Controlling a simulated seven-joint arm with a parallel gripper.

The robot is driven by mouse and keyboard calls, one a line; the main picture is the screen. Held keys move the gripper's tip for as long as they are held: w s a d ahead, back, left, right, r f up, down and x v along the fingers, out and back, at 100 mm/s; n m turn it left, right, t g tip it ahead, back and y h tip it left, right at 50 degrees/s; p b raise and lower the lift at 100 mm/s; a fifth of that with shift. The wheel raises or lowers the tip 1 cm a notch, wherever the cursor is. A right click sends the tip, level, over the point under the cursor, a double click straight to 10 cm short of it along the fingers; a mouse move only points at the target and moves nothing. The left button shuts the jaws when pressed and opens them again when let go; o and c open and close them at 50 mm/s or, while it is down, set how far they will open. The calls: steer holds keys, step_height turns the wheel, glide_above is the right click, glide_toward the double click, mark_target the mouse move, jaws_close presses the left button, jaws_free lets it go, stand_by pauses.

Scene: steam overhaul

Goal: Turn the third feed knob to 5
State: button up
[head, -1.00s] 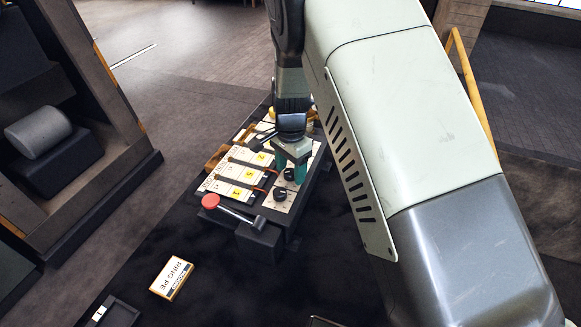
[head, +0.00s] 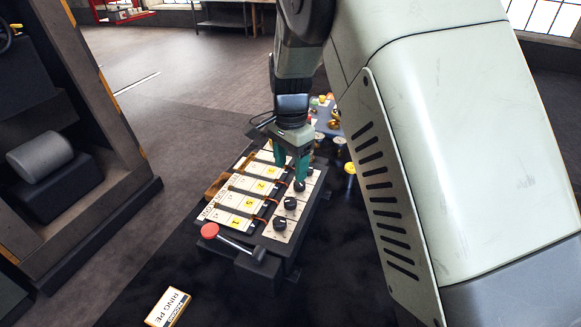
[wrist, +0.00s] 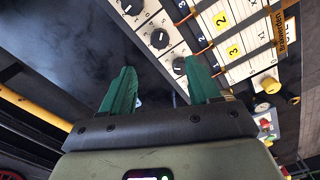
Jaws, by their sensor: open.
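The feed panel (head: 232,185) is a dark box with a row of black knobs on a pale strip. Counting from the end by the red-tipped lever, the third feed knob (head: 299,186) lies by my gripper's fingertips; it also shows in the wrist view (wrist: 179,66). The second knob (head: 290,203) and first knob (head: 280,224) are nearer the camera. My gripper (head: 291,173) is open with green fingers pointing down. In the wrist view its tips (wrist: 160,75) are spread, with the third knob beyond them, closer to the right finger. I cannot tell the knob's setting or any contact.
A lever with a red knob (head: 209,230) stands at the panel's near end. Yellow number cards (head: 249,203) sit in white rows beside the knobs. A "RING PE" box (head: 168,306) lies on the dark surface in front. Coloured parts (head: 335,125) stand behind the gripper.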

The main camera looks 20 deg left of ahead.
mark_target(291, 200)
step_height(291, 200, down, 11)
steer(key=n, duration=0.5)
steer(key=shift+n, duration=0.4)
